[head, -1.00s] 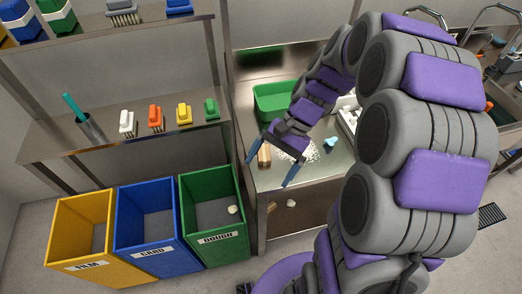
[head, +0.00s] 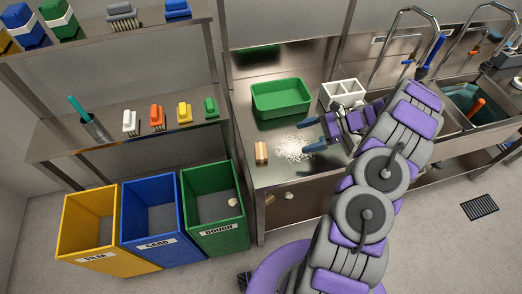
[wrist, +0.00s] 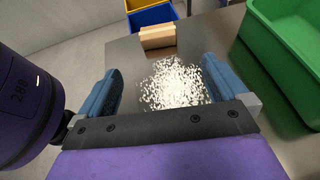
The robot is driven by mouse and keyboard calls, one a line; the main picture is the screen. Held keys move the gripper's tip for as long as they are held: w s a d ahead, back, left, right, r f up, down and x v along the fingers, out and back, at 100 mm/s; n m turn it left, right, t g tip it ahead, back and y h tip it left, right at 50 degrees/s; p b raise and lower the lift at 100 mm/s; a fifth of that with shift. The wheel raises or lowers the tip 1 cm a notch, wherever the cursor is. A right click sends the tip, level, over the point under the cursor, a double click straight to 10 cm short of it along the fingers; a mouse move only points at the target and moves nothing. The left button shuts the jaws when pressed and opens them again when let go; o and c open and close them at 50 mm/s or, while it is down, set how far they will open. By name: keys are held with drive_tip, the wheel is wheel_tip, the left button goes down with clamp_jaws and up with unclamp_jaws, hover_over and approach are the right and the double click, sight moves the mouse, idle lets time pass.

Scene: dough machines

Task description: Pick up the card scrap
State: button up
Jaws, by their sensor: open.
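I cannot clearly make out a card scrap. A tan-brown block-like piece (head: 261,153) lies on the steel bench near its left front corner; whether it is the card scrap I cannot tell. It also shows in the wrist view (wrist: 157,38), beyond my fingers, with a pale upper part and a darker lower part. My gripper (head: 312,134) is open and empty above the bench, pointing left, to the right of the piece. In the wrist view my gripper (wrist: 160,88) has white flour (wrist: 172,84) showing between its blue fingers.
A green tub (head: 282,98) stands at the back of the bench, with a white divided box (head: 342,93) to its right. Open bins stand on the floor at left: yellow FILM (head: 88,222), blue CARD (head: 150,222) and green DOUGH (head: 212,195), which holds a pale lump.

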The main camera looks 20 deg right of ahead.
sight(264, 150)
drive_tip(key=shift+f, duration=0.25)
drive_tip(key=b+x, duration=0.2)
drive_tip(key=x, duration=1)
drive_tip(key=shift+r+b, duration=0.2)
drive_tip(key=shift+b, duration=0.15)
drive_tip(key=shift+s+r+b+x, duration=0.15)
drive_tip(key=shift+b+x, duration=0.3)
drive_tip(key=shift+x, duration=0.95)
drive_tip(key=shift+s+r+b+x, duration=0.15)
drive_tip(key=shift+b+x, duration=0.25)
drive_tip(key=shift+x, duration=0.95)
drive_tip(key=shift+a, duration=0.1)
drive_tip(key=shift+c, duration=0.4)
drive_tip(key=shift+d, duration=0.3)
drive_tip(key=c, duration=0.4)
drive_tip(key=shift+a, duration=0.2)
drive_tip(key=c, duration=0.4)
